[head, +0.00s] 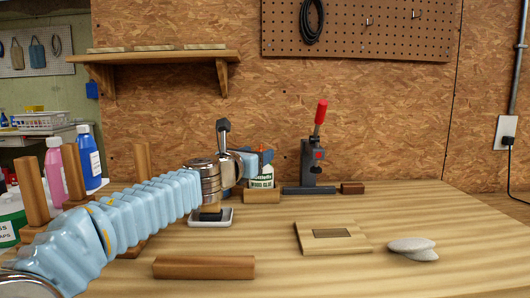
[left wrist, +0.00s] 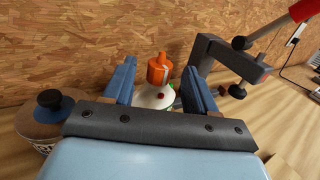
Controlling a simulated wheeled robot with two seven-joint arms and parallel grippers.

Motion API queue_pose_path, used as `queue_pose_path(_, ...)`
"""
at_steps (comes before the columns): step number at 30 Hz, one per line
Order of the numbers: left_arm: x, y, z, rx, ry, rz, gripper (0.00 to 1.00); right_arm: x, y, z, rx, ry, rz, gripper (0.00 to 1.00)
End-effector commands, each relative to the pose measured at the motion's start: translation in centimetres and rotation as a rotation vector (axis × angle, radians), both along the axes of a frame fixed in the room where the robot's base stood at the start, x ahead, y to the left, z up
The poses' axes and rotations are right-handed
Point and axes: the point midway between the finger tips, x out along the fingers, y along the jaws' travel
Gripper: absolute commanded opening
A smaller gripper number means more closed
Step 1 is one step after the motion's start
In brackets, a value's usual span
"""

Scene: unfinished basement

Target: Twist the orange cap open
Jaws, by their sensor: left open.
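The orange cap (left wrist: 159,70) sits on top of a white glue bottle (left wrist: 152,98), which stands upright in the left wrist view. In the head view the bottle (head: 262,182) shows a green-lettered label, and its top is mostly hidden behind my gripper. My left gripper (left wrist: 160,66) is open, its two blue fingers on either side of the cap, with visible gaps between. In the head view the left gripper (head: 254,161) reaches the bottle's top from the left. My right gripper is in neither view.
A clamp with a red handle (head: 320,112) stands right of the bottle. A wooden block (head: 262,196) lies in front of it. A container with a dark knob (left wrist: 49,100) is to its left.

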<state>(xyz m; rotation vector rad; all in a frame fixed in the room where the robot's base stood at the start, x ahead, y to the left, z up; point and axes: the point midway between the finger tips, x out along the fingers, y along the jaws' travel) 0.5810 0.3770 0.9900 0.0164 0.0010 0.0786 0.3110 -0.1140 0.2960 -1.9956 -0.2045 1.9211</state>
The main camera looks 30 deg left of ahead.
Motion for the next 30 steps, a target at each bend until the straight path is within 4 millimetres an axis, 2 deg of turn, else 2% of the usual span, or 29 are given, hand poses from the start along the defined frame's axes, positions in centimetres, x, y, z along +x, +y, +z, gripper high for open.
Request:
queue_pose_path(3, 2.5, 0.2, 0.0, 0.0, 0.001, 0.0, 0.57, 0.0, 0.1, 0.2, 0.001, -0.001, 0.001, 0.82)
queue_pose_path(9, 4.8, 0.4, 0.1, 0.0, 0.001, 0.0, 0.57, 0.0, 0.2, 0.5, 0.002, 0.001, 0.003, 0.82)
queue_pose_path(20, 5.2, 0.4, 0.0, 0.0, 0.0, 0.0, 0.55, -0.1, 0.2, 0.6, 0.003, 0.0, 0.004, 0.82)
queue_pose_path(30, 5.2, 0.4, 0.0, 0.0, 0.0, 0.0, 0.05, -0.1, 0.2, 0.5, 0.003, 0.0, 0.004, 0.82)
